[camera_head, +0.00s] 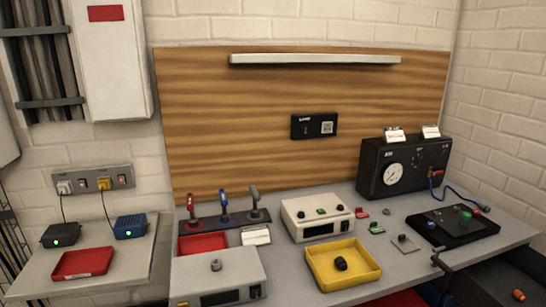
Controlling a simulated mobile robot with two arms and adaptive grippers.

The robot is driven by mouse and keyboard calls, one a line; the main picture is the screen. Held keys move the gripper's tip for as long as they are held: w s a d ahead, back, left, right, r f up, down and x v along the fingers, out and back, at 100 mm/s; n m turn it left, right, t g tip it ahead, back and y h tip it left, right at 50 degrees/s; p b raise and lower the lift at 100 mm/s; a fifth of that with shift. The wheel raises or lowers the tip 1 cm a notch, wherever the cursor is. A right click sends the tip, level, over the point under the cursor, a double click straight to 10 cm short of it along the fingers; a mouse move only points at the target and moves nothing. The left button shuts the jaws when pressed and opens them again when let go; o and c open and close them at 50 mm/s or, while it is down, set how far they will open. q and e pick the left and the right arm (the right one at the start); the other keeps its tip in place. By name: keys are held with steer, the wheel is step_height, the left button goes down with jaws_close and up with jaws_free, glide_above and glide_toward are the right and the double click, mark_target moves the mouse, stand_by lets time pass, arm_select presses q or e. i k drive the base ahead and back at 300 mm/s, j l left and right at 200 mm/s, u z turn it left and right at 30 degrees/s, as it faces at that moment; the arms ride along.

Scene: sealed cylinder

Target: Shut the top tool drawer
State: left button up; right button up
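A dark, open drawer-like box (478,291) shows at the bottom right, below the bench's front edge. It appears pulled out, and its front is cut off by the frame. Small orange pieces (518,295) show in or at it. I cannot tell for sure whether it is the top tool drawer. Neither of my grippers is in view.
The grey bench (380,222) holds a yellow tray (343,277), two pale instrument boxes, a black gauge box (400,167) and a black panel (453,226). A dark crank-like part (441,264) stands at the front edge. A side table (120,270) is at left.

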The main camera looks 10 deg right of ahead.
mark_target(490, 282)
steer(key=l+z, duration=0.15)
steer(key=z, duration=2.2)
